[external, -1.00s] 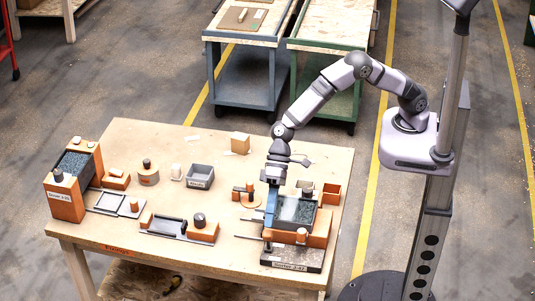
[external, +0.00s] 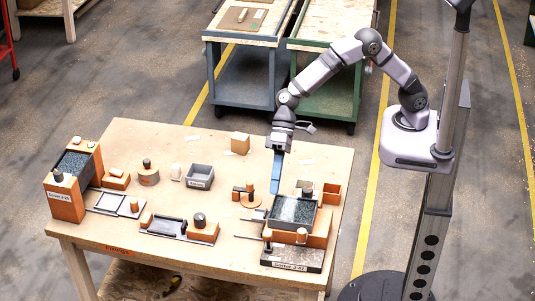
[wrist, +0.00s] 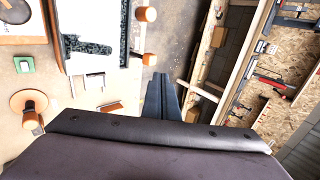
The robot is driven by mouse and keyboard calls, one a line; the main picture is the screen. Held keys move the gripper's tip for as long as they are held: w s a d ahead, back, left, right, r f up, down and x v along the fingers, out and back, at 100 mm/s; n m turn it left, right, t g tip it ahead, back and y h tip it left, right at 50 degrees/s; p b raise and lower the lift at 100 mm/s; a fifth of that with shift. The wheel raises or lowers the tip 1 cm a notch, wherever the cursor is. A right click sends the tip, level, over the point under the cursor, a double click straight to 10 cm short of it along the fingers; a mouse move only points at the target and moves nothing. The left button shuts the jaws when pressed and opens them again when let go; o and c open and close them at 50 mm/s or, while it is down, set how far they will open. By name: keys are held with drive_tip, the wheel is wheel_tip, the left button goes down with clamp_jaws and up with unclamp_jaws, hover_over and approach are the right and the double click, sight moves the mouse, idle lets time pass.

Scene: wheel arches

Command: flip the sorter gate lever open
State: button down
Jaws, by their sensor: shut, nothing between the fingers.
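The near-right sorter (external: 314,241) is an orange block on a dark, labelled base, with a tray of dark granules (external: 292,210) on top. Orange knobs stand at its front (external: 301,236) and front left (external: 267,234), and thin metal rods stick out to its left. I cannot tell which part is the gate lever or its position. My gripper (external: 275,191) is shut and empty, its blue fingers pointing down above and behind the tray's left side, apart from it. In the wrist view the fingers (wrist: 158,83) show beside the granule tray (wrist: 87,47) and two orange knobs (wrist: 146,14).
A second orange sorter (external: 66,205) stands at the table's left end. A peg fixture (external: 250,198) stands close left of my fingers. The back of the table is mostly clear.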

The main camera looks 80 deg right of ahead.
sight(270, 218)
drive_tip(key=shift+w+d+f+b, duration=0.1)
drive_tip(key=shift+d+f+b, duration=0.3)
drive_tip(key=shift+f+b, duration=0.35)
drive_tip(key=shift+w+d+f+b, duration=0.1)
drive_tip(key=shift+d+f+b, duration=0.35)
drive_tip(key=shift+b, duration=0.35)
drive_tip(key=shift+d+f, duration=0.2)
drive_tip(key=shift+d, duration=0.1)
drive_tip(key=shift+a, duration=0.15)
drive_tip(key=shift+a+f, duration=0.2)
drive_tip(key=shift+f, duration=0.05)
drive_tip(key=shift+p+x, duration=1.5)
drive_tip(key=shift+x, duration=3.05)
drive_tip(key=shift+d, duration=0.1)
